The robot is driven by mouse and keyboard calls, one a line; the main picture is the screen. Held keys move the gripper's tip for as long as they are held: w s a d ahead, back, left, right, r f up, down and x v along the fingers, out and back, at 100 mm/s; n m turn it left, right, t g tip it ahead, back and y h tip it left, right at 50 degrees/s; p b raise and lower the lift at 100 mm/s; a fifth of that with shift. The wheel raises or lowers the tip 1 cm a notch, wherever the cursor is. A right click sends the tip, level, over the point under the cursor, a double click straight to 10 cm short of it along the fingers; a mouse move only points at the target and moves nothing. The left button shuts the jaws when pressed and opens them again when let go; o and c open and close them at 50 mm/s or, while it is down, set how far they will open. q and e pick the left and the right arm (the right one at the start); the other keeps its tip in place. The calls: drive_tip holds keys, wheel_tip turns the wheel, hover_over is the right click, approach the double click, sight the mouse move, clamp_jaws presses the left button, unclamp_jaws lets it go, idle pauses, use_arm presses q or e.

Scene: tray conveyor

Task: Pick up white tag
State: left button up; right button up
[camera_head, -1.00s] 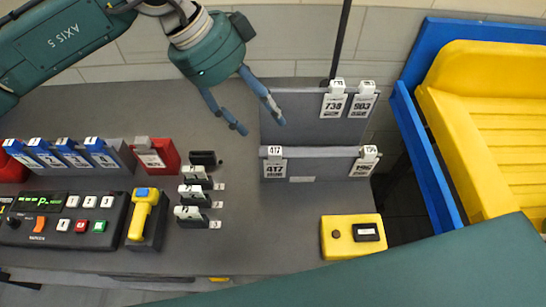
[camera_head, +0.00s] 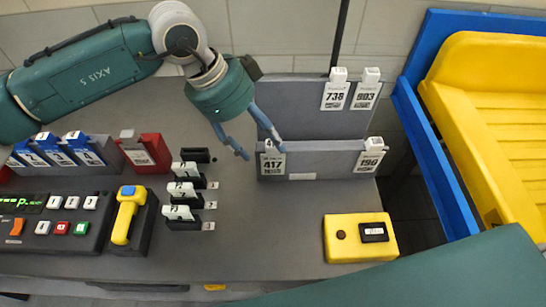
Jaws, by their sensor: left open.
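White tags hang on a grey two-tier rack (camera_head: 320,162). The upper tier holds tag 738 (camera_head: 335,97) and tag 903 (camera_head: 365,98). The lower tier holds tag 417 (camera_head: 272,165) at its left end and tag 190 (camera_head: 370,163) at its right end. My left gripper (camera_head: 263,154) is open and empty. Its right fingertip overlaps the top of tag 417 in the picture, and its left fingertip lies left of the tag. I cannot tell whether it touches the tag. My right gripper is out of view.
Several white-topped pieces sit in black holders (camera_head: 184,224) left of the rack. Beyond them are a yellow scanner (camera_head: 126,218), a control panel (camera_head: 52,224) and a red holder (camera_head: 152,158). A yellow box (camera_head: 345,250) sits front right. A blue-framed yellow tray (camera_head: 460,95) stands right.

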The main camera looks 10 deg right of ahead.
sight(270, 152)
use_arm(q)
drive_tip(key=x, duration=0.1)
drive_tip(key=p+x, duration=0.1)
drive_tip(key=x, duration=0.1)
drive_tip(key=p+x, duration=0.1)
drive_tip(key=x, duration=0.1)
drive_tip(key=shift+s, duration=0.25)
drive_tip(key=shift+d+f, duration=0.15)
drive_tip(key=shift+f, duration=0.05)
clamp_jaws()
